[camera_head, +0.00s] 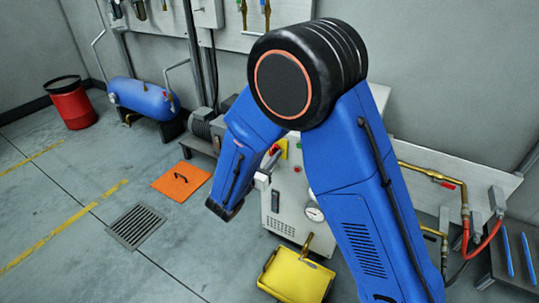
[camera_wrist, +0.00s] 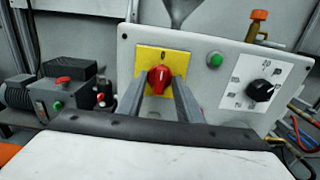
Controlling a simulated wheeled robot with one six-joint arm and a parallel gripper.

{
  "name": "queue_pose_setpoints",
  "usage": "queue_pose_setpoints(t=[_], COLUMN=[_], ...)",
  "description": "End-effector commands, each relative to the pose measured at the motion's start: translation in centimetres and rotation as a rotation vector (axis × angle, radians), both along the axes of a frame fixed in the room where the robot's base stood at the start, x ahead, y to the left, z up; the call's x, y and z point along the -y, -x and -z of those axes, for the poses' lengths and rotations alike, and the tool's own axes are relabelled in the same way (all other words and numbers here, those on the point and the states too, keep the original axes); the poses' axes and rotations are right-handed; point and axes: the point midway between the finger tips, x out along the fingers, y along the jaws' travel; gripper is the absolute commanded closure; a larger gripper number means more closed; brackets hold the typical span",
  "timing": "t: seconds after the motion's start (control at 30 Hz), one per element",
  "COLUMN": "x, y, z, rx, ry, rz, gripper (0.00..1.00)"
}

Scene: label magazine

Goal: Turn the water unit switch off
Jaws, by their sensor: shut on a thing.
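The red rotary switch (camera_wrist: 160,77) sits on a yellow square plate (camera_wrist: 145,62) on the light grey water unit panel (camera_wrist: 200,85). A dark mark, which looks like a 0, is at the top of the plate. The knob's grip looks roughly upright under it; its exact angle is hard to tell. My gripper (camera_wrist: 160,88) is shut on the red switch, one finger on each side. In the head view, my blue arm covers much of the water unit (camera_head: 288,205), and part of the yellow plate (camera_head: 283,147) shows beside it.
The panel also has a green button (camera_wrist: 215,60) and a black dial (camera_wrist: 260,90) on a white scale. A grey machine (camera_wrist: 52,97) with a red button stands left. A yellow bin (camera_head: 296,276) stands before the unit. The floor holds an orange mat (camera_head: 168,181) and a drain grate (camera_head: 136,226).

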Motion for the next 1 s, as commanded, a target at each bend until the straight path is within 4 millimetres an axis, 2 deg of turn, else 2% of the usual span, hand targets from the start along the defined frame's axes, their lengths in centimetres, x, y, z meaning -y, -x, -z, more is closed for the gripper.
queue_pose_setpoints(t=[0.53, 0.57, 0.6, 1.0], x=[-0.01, -0.01, -0.02, -0.25], y=[0.08, 0.08, 0.08, 0.38], z=[0.13, 0.13, 0.12, 0.04], rx=[-0.013, -0.013, -0.013, -0.012], ry=[0.02, 0.02, 0.02, 0.019], rz=[-0.001, -0.001, -0.001, -0.001], gripper=[0.9, 0.6, 0.51, 0.48])
